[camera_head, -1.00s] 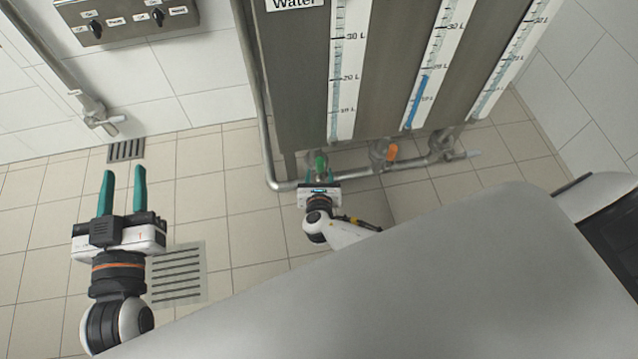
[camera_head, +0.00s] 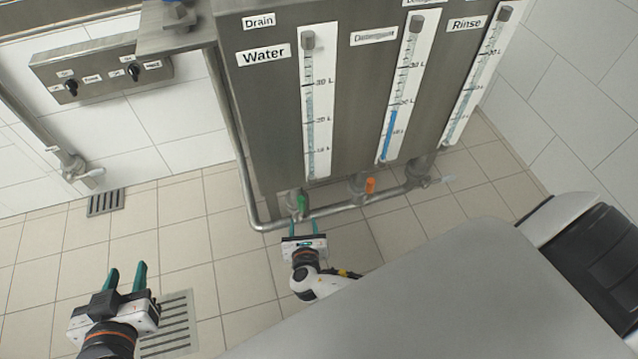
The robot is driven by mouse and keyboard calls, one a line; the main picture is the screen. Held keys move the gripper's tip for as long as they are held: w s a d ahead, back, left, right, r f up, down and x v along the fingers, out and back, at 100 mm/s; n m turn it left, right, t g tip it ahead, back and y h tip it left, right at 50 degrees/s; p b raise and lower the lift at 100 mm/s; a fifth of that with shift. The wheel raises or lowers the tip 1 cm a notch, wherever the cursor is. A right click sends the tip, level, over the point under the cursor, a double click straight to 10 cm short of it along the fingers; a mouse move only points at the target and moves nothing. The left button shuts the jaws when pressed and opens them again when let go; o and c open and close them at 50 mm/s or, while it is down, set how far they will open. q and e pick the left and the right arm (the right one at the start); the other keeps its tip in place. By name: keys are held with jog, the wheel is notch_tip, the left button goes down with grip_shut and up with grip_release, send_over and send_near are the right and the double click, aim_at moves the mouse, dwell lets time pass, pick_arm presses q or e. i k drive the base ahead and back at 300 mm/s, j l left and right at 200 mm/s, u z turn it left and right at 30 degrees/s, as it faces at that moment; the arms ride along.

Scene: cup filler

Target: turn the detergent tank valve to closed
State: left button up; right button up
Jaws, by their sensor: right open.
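The middle tank's label (camera_head: 373,37) appears to read Detergent. Its valve has an orange handle (camera_head: 370,186) on the pipe below the middle gauge; the small handle looks upright, but its exact setting is hard to tell. My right gripper (camera_head: 303,225) is open and empty, just in front of the green handle (camera_head: 302,203) of the water valve, left of the orange handle. Its fingers are apart from the orange handle. My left gripper (camera_head: 126,274) is open and empty over the floor at the lower left.
A horizontal pipe (camera_head: 330,209) runs below the tanks. The rinse valve (camera_head: 447,180) has a pale handle at the right. A switch box (camera_head: 102,76) is on the left wall, and a wall tap (camera_head: 82,172) is below it. My grey body fills the lower right.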

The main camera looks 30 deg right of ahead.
aim_at(371, 181)
jog(key=z, duration=1.4)
